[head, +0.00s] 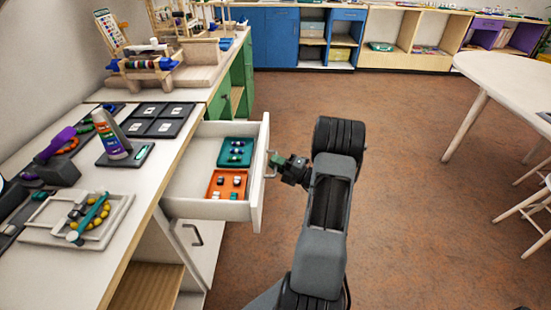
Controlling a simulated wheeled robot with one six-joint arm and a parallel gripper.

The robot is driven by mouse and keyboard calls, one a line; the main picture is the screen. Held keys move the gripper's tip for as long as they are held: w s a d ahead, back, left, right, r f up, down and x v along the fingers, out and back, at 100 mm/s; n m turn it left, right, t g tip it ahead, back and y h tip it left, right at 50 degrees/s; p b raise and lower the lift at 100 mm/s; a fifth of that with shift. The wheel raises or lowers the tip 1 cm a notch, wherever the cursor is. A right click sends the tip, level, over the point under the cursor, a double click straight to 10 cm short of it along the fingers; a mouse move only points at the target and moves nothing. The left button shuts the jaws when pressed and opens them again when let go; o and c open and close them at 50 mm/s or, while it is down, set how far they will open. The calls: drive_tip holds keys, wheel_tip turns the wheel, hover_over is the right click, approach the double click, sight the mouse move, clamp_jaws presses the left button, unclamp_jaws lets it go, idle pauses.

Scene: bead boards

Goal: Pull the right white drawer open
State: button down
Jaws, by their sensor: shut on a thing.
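The white drawer (232,211) stands well out from the counter, below the worktop in the middle of the head view. Inside it lie a green bead tray (226,161) and an orange bead tray (214,188). The drawer's metal handle (269,174) is on its front panel, facing right. My gripper (275,163) reaches in from the right and is shut on the handle. My arm hides part of the floor, and the fingertips are small in the view.
The worktop (150,190) holds a glue bottle (110,135), a dark sectioned board (160,119) and a wooden tray with beads (78,218). A cupboard door handle (192,235) is below the drawer. The brown floor (420,240) is clear to the right, up to a white table (515,75).

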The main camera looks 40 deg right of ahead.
drive_tip(key=shift+s+d, duration=0.1)
drive_tip(key=shift+d, duration=0.05)
drive_tip(key=c, duration=1.2)
unclamp_jaws()
drive_tip(key=shift+s+d, duration=0.1)
drive_tip(key=shift+s, duration=0.05)
drive_tip(key=p+v, duration=0.1)
drive_tip(key=v, duration=1.2)
drive_tip(key=shift+s+d+f+p, duration=0.1)
drive_tip(key=shift+s+f+p, duration=0.1)
drive_tip(key=shift+p, duration=0.2)
